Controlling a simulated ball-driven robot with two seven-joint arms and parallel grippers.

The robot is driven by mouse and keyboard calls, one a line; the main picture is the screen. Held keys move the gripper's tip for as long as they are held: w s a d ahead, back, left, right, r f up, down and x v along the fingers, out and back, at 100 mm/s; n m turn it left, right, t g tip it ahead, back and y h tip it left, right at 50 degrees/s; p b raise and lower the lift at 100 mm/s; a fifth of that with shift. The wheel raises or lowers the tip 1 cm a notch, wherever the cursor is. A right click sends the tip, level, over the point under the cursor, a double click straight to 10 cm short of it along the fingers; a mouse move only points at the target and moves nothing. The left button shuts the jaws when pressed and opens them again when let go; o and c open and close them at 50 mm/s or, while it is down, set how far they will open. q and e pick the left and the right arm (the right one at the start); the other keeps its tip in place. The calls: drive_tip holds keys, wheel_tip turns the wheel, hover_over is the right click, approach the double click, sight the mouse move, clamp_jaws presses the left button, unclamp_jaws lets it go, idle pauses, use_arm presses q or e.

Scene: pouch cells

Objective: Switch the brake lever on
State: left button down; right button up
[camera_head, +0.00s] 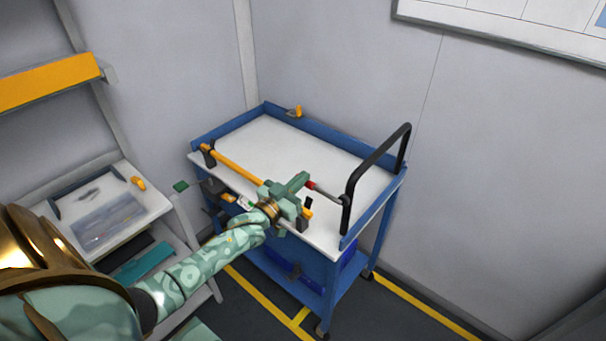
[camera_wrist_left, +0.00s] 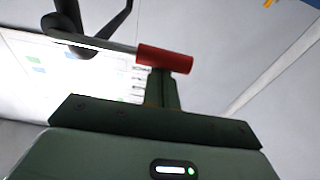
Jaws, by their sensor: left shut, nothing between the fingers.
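The brake lever is a grey rod with a red grip (camera_head: 311,185), on the right side of the blue cart, running to the black push handle. In the left wrist view the red grip (camera_wrist_left: 165,58) lies across the picture just beyond my fingertips. My left gripper (camera_head: 302,178) is shut and empty, with its fingers (camera_wrist_left: 163,90) pointing at the grip. The fingertips overlap the grip's lower edge in that view; I cannot tell whether they touch it. My right gripper is not in view.
The blue cart has a bare white top (camera_head: 290,150), an orange bar (camera_head: 235,166) along its front and a black push handle (camera_head: 378,158) at the right. A small orange part (camera_head: 299,111) sits at the back rim. A shelf unit (camera_head: 160,205) stands left; walls close off behind.

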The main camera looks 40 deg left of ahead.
use_arm(q)
drive_tip(key=shift+d+f+n+y+b, duration=0.15)
drive_tip(key=shift+f+n+y+b, duration=0.4)
drive_tip(key=shift+f+n, duration=2.4)
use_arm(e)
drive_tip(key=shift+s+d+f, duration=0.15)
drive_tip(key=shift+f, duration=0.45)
use_arm(q)
drive_tip(key=shift+s, duration=0.1)
